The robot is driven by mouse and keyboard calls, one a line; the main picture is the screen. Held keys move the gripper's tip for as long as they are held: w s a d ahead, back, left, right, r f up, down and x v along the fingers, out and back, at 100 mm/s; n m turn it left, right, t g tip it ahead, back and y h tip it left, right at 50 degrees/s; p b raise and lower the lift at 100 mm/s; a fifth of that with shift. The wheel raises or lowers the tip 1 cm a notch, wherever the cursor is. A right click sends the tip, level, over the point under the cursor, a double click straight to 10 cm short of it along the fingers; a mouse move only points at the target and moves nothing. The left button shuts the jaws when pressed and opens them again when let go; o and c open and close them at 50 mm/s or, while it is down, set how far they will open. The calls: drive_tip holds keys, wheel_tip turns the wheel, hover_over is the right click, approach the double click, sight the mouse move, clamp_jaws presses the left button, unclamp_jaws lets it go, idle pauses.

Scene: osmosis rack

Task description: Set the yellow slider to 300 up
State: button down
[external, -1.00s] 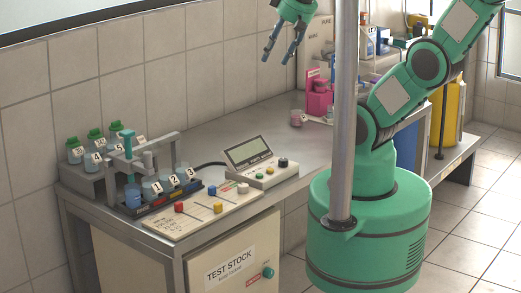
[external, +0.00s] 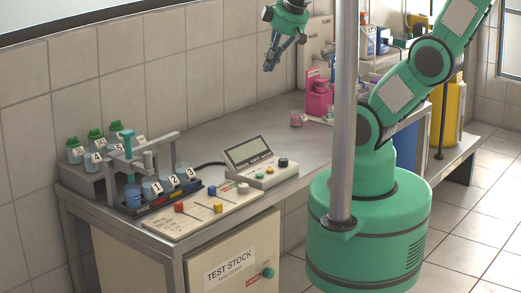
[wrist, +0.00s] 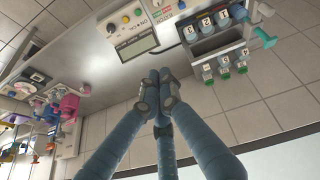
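The yellow slider (external: 218,207) is a small knob on a flat cream panel (external: 180,227) at the bench's front edge, in the external view. A red knob (external: 179,207) and a blue knob (external: 213,190) sit on the same panel. The scale markings are too small to read. My gripper (external: 270,67) is high above the back of the bench, well away from the panel. In the wrist view my gripper (wrist: 160,88) has its three fingers drawn together at the tips, with nothing held.
A meter with a grey display (external: 247,150) stands behind the panel. A rack with numbered beakers (external: 152,188) is to its left, with green-capped bottles (external: 95,138) behind. A pink device (external: 319,99) stands farther right. The bench middle (external: 215,137) is clear.

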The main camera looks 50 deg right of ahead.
sight(218, 208)
drive_tip(key=s+a+f+n, duration=0.2)
drive_tip(key=a+f+n, duration=0.3)
drive_tip(key=f+n, duration=0.4)
drive_tip(key=s+a+f+n, duration=0.3)
drive_tip(key=a+f+n, duration=0.3)
drive_tip(key=f+n, duration=0.3)
drive_tip(key=s+a+f+n, duration=0.2)
drive_tip(key=a+f+n, duration=0.4)
drive_tip(key=n, duration=0.8)
drive_tip(key=shift+s+a+f+n+g, duration=0.15)
drive_tip(key=shift+s+f+n+g, duration=0.2)
drive_tip(key=shift+f, duration=1.3)
drive_tip(key=shift+w, duration=0.15)
drive_tip(key=shift+w+f+b, duration=0.9)
drive_tip(key=shift+w+f, duration=0.4)
drive_tip(key=shift+f, duration=0.25)
drive_tip(key=shift+w+f+b, duration=0.85)
drive_tip(key=shift+w+f, duration=0.4)
drive_tip(key=shift+f, duration=0.25)
drive_tip(key=shift+w+f+b, duration=0.9)
drive_tip(key=shift+w+f, duration=0.4)
drive_tip(key=shift+f, duration=0.25)
drive_tip(key=shift+w, duration=0.1)
